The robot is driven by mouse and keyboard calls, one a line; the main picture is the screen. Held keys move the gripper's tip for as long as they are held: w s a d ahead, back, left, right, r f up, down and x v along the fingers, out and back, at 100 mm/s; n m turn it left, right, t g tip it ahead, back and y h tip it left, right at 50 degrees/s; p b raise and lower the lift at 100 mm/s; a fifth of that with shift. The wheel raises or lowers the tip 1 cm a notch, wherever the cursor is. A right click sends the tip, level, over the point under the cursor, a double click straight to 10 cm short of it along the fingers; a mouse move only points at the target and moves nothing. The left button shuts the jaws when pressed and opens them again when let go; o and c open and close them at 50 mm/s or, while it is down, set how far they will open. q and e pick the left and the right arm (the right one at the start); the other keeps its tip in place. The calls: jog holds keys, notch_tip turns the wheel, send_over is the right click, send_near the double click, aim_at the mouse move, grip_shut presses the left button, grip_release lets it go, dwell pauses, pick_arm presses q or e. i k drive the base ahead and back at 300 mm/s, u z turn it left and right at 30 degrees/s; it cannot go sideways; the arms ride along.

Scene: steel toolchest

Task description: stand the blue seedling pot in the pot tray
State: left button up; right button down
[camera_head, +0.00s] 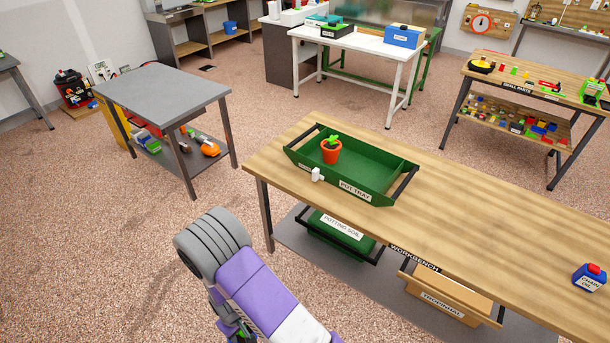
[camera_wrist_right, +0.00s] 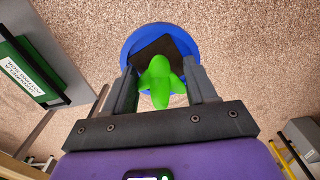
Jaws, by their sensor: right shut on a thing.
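The blue seedling pot (camera_wrist_right: 187,40) shows in the right wrist view, with dark soil and a green seedling (camera_wrist_right: 160,80). My right gripper (camera_wrist_right: 161,88) is shut on it, with a finger on each side. In the head view my right gripper (camera_head: 236,328) is low, left of the workbench, and mostly hidden by my purple arm; the pot cannot be made out clearly there. The green pot tray (camera_head: 376,196) lies on the workbench, apart from the gripper. An orange pot with a seedling (camera_head: 331,152) stands in its left part. My left gripper is not in view.
The workbench (camera_head: 470,235) has bare top right of the tray, with a blue chain oil can (camera_head: 589,277) at the far right. A potting soil crate (camera_head: 341,230) sits on the shelf below. A grey table (camera_head: 162,88) stands at left, with open floor between.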

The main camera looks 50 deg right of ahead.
aim_at(367, 178)
jog(key=z, duration=0.4)
jog(key=i, duration=1.2)
jog(key=z, duration=1)
